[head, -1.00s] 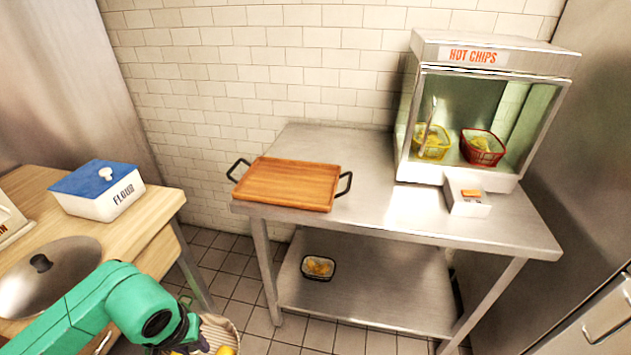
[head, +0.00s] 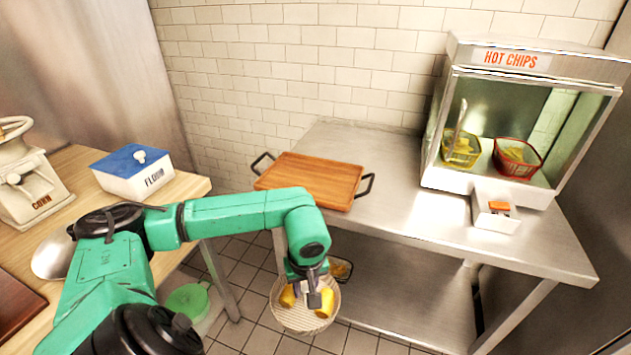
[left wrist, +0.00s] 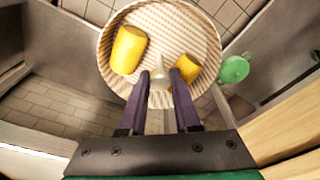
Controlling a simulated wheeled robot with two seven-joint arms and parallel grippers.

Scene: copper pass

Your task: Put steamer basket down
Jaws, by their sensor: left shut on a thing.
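The steamer basket (head: 305,320) is a round, pale woven basket with yellow pieces in it. It hangs in the air over the tiled floor, in front of the steel table. My left gripper (head: 314,296) is shut on the basket and holds it from above. In the left wrist view the basket (left wrist: 185,25) shows beyond the fingers (left wrist: 165,85), with two yellow pieces (left wrist: 128,50) inside and a small pale part between the fingertips. The gripper hides part of the basket. My right gripper is not in view.
The steel table (head: 405,215) bears a wooden tray (head: 310,178) with black handles at its left and a hot chips warmer (head: 520,120) at its right. Bare steel lies between them. A wooden counter (head: 75,170) at left bears a flour box (head: 133,175).

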